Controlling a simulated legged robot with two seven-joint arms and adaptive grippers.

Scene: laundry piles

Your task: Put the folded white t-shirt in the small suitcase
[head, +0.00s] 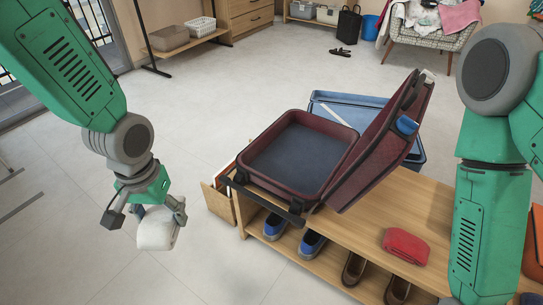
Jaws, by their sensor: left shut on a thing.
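My left gripper (158,208) is at the lower left, shut on the folded white t-shirt (156,231). The shirt hangs as a small white bundle above the floor, left of the bench and apart from it. The small suitcase (262,182) is dark red with a dark lining. It lies open on the left end of the wooden bench, its lid tilted up on the right side, and looks empty. My right arm (487,215) comes down at the right edge; its gripper is out of view.
The wooden bench (375,211) has shoes on the shelf beneath. A folded red cloth (405,246) lies on it, right of the suitcase. A larger blue case (345,108) stands behind.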

